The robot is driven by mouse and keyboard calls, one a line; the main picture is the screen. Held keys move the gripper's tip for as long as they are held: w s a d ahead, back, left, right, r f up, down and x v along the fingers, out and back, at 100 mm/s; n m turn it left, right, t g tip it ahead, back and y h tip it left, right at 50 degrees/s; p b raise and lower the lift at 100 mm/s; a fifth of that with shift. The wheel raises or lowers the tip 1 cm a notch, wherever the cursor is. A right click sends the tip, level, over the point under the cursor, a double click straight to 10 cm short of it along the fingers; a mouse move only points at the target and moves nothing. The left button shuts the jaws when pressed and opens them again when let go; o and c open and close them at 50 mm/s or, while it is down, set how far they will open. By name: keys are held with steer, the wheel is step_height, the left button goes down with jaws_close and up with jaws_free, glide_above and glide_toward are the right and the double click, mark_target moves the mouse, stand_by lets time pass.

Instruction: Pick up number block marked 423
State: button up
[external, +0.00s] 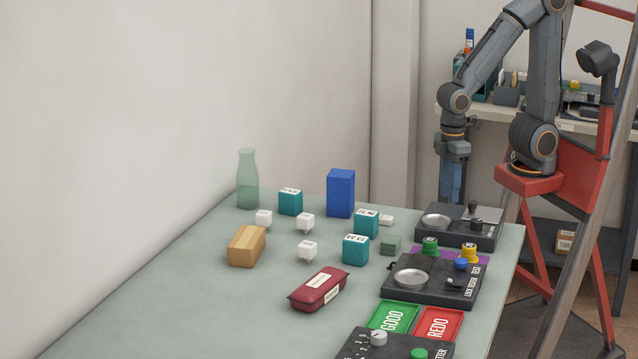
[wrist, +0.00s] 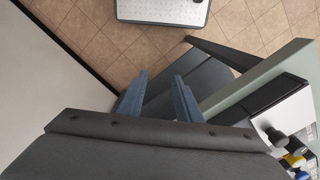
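Three teal number blocks stand on the table: one at the back (external: 290,202), one in the middle (external: 366,224) and one nearer (external: 354,250). Each has a white label with dark digits on top. The digits are too small to read surely, so I cannot tell which is 423. My gripper (external: 452,198) points down, beyond the table's far end and away from the blocks. In the wrist view its two blue fingers (wrist: 160,82) are apart with nothing between them. No number block shows in the wrist view.
The table (external: 180,310) also holds a green bottle (external: 247,180), a blue box (external: 341,193), several small white cubes (external: 306,221), a wooden block (external: 247,246) and a red case (external: 318,289). Dark tester devices (external: 430,285) line the right edge. The near left table is clear.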

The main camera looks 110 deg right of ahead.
steer(key=o, duration=0.5)
